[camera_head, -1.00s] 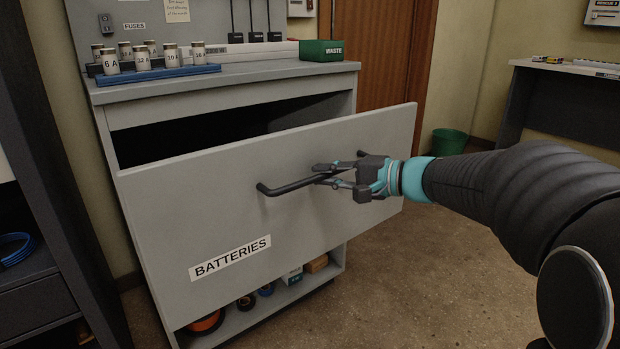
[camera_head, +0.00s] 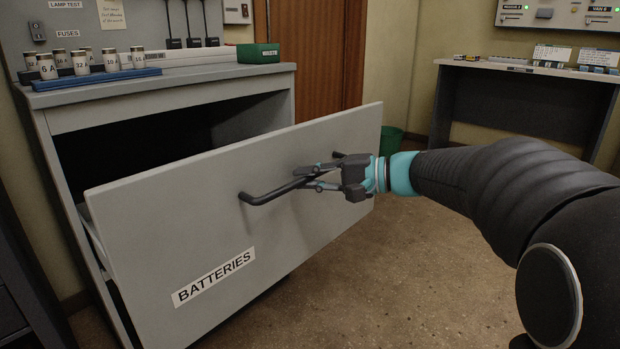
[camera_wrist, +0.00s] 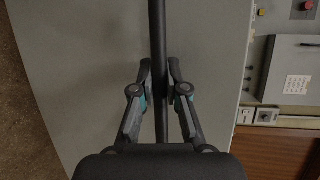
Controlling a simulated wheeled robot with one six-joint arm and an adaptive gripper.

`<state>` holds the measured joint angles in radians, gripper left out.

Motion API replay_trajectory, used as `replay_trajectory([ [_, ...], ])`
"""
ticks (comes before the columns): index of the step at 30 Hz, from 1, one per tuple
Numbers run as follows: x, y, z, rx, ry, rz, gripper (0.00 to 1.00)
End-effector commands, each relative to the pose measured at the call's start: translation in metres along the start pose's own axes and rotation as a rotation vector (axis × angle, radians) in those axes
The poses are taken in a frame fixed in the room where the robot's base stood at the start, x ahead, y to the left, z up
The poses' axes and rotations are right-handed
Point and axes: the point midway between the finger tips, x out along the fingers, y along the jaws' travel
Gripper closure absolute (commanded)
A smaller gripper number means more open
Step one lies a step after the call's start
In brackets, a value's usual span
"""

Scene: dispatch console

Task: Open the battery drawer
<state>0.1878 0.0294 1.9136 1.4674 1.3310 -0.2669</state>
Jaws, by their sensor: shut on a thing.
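The battery drawer (camera_head: 190,215) has a grey front with a BATTERIES label (camera_head: 214,277). It is pulled well out of the cabinet, with a dark gap behind the front and part of its left side showing. Its dark bar handle (camera_head: 268,194) runs across the front. My gripper (camera_head: 318,178) is shut on the handle, right of the bar's middle. In the wrist view the handle (camera_wrist: 158,40) runs upright between my two fingers (camera_wrist: 160,75), and the drawer front (camera_wrist: 90,60) fills much of the picture. The drawer's contents are hidden.
A green bin (camera_head: 390,141) stands on the floor behind the drawer. A desk (camera_head: 520,70) is at the back right. The floor (camera_head: 400,270) in front is clear.

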Motion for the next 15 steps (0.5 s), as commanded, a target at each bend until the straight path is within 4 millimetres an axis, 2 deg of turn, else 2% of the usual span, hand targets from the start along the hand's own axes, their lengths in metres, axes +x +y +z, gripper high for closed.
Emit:
replay_trajectory([
  [2,0.0000,0.0015,0.0022,0.001,-0.008,0.002,1.00],
  [3,-0.0004,0.0016,0.0020,0.001,-0.007,0.002,0.85],
  [6,-0.0014,0.0014,0.0010,0.001,-0.003,0.002,0.61],
  [15,-0.0035,0.0010,-0.0009,0.001,0.003,0.001,0.61],
])
